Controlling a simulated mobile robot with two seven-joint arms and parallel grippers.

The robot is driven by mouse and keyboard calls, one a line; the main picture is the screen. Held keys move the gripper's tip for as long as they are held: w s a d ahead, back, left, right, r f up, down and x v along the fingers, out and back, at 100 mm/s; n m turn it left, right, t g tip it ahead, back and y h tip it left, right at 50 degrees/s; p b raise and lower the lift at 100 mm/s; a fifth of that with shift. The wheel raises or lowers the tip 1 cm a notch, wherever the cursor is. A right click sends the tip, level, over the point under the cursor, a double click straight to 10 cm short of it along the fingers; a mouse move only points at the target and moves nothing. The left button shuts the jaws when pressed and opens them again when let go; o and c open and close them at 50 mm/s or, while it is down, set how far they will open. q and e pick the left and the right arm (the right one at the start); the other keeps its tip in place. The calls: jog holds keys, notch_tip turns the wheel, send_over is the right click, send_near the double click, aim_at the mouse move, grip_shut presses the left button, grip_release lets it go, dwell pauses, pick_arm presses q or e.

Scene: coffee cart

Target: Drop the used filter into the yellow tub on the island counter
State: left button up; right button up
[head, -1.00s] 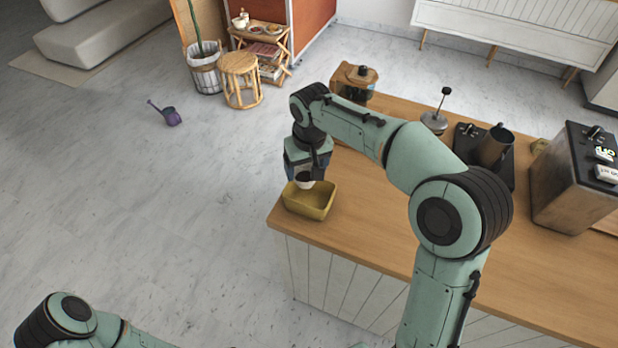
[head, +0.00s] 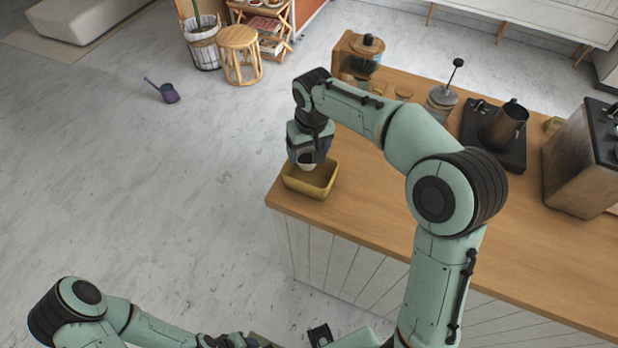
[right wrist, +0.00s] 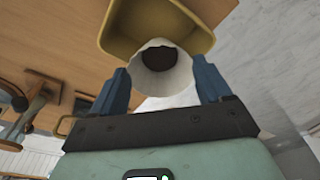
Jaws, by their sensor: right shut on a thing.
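The yellow tub (head: 312,190) stands on the left end of the wooden island counter (head: 370,215). My right gripper (head: 306,162) is over the tub and shut on the used filter. The filter (right wrist: 165,72) is a white paper cone with dark grounds inside, held between the blue fingers in the right wrist view, where the tub (right wrist: 118,32) shows just beyond it. In the head view only a small white part of the filter shows at the gripper. I cannot tell if it touches the tub. My left gripper (head: 232,341) is low at the bottom edge, its jaws unclear.
A coffee grinder (head: 360,62), a French press (head: 443,98), a metal pitcher (head: 505,122) on a black base, and a large machine (head: 582,160) stand farther along the counter.

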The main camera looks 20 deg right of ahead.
jog(key=shift+w, duration=0.1)
jog(key=o, duration=1.2)
pick_arm(q)
jog(key=w+r+p, duration=0.2)
jog(key=shift+r, duration=0.3)
pick_arm(e)
notch_tip(320, 180, up, 13)
jog(key=s, duration=0.2)
